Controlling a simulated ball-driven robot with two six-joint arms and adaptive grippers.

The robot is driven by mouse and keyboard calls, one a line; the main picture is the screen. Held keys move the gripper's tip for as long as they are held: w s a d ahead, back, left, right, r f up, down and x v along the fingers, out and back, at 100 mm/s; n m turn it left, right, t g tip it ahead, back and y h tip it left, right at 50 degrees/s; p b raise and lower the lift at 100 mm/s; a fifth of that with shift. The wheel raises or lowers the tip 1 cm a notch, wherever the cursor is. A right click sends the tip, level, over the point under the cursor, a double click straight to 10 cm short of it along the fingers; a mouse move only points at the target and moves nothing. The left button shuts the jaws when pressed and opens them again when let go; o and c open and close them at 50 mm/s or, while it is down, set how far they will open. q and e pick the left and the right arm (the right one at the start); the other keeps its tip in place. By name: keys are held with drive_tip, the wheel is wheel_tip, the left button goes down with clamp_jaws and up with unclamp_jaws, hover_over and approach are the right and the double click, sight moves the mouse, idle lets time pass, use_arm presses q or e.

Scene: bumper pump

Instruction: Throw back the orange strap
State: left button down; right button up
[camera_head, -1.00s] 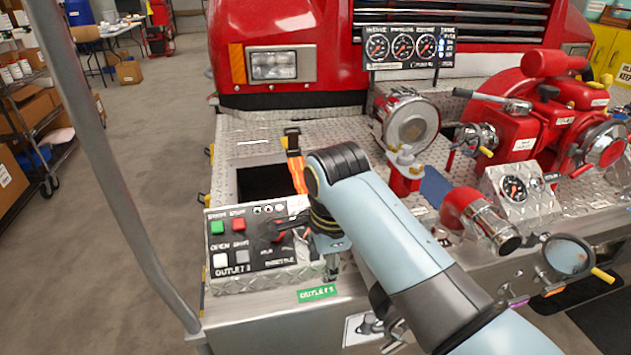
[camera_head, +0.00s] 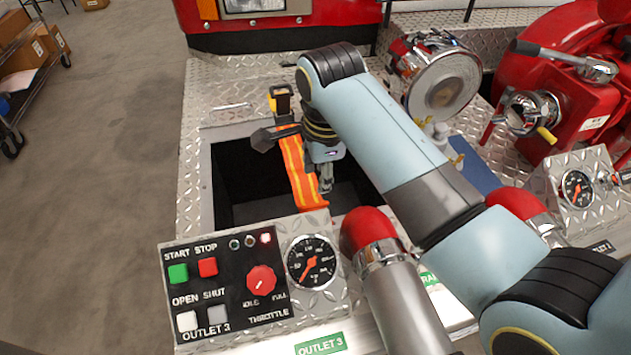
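The orange strap (camera_head: 298,172), with pale yellow stripes, runs from a latch or buckle (camera_head: 282,98) at the back edge of the dark open well (camera_head: 240,180). It hangs forward across the opening. My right gripper (camera_head: 325,183) points down over the well, just right of the strap, its tip close to the strap's right edge. I cannot tell whether it touches the strap or whether its fingers are open. My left gripper is not in view.
A control panel (camera_head: 225,278) with buttons, a red throttle knob and a gauge stands in front of the well. A red-capped metal outlet (camera_head: 368,235) is right of it. A chrome-rimmed cap (camera_head: 440,85) and red pump (camera_head: 575,90) stand to the right.

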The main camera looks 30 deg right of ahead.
sight(316, 204)
drive_tip(key=f, duration=0.3)
drive_tip(key=w+f, duration=0.1)
drive_tip(key=f, duration=0.3)
drive_tip(key=f+b, duration=0.1)
drive_tip(key=f, duration=0.2)
drive_tip(key=shift+w+d+f, duration=0.2)
drive_tip(key=shift+w+f, duration=0.05)
drive_tip(key=shift+w, duration=0.15)
clamp_jaws()
